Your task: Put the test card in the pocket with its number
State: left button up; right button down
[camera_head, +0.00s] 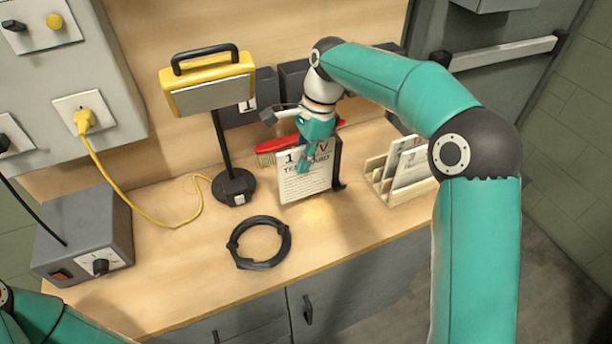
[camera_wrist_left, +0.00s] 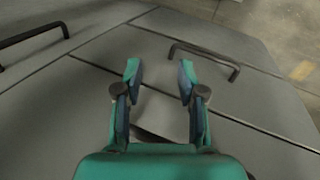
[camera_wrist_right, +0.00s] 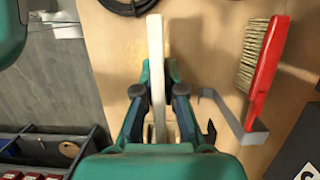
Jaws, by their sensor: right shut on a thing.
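The white test card (camera_head: 305,178) stands upright above the bench in the head view, with a large "1", a "V" and partly covered "TEST CARD" lettering. My right gripper (camera_head: 307,158) is shut on its upper part. In the right wrist view the card (camera_wrist_right: 156,70) shows edge-on between the fingers (camera_wrist_right: 157,100). Dark pockets are on the back panel behind: one (camera_head: 228,113) bears a white label with a "1" (camera_head: 248,104), and another (camera_head: 291,76) is partly hidden by my right arm. My left gripper (camera_wrist_left: 160,80) is open and empty over grey cabinet fronts.
A yellow lamp (camera_head: 210,85) on a black stand is left of the card and partly covers the pockets. A red brush (camera_wrist_right: 264,70) and bent metal bracket (camera_wrist_right: 228,115) are beside it. A wooden card rack (camera_head: 380,185) is at right, a black cable coil (camera_head: 260,243) in front.

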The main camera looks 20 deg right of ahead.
send_over(303, 196)
jog(key=shift+w+d+f, duration=0.1)
jog(key=shift+w+f, duration=0.05)
jog(key=shift+f, duration=1.1)
jog(key=shift+w+f, duration=0.1)
jog(key=shift+f, duration=1.1)
jog(key=shift+f, duration=0.15)
jog(key=c, duration=1.3)
grip_release()
jog(key=shift+r, duration=0.2)
